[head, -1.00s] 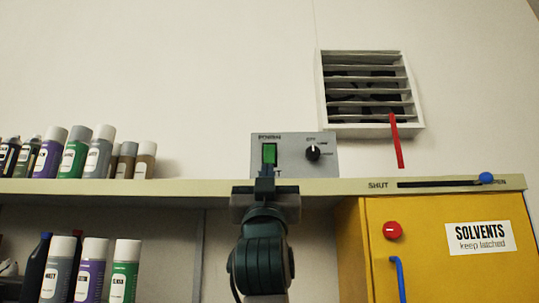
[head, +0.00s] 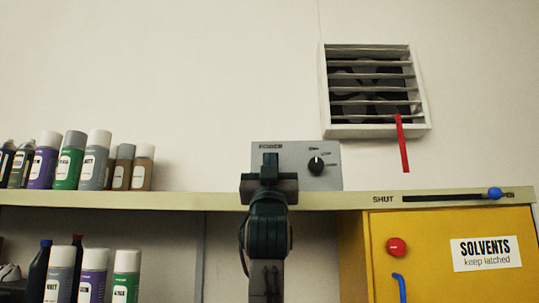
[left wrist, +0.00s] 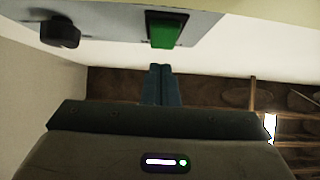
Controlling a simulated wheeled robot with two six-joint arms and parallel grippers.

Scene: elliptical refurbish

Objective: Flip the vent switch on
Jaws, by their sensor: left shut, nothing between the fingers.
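The grey control box (head: 293,153), lettered POWER, stands on the shelf. Its green rocker switch (left wrist: 163,30) shows in the left wrist view; in the head view my gripper hides it. A black knob (head: 316,164) sits to its right in the head view. My left gripper (head: 270,160) is shut and empty, with its tips in front of the switch. In the left wrist view its fingertips (left wrist: 160,68) appear just apart from the green switch; contact cannot be told for sure. My right gripper is not in view.
A louvred vent (head: 373,92) with a red ribbon (head: 402,145) hanging down is on the wall. A slider with a blue knob (head: 494,193) runs along the shelf edge (head: 110,199). Bottles (head: 97,160) stand at left. A yellow solvents cabinet (head: 440,225) is below right.

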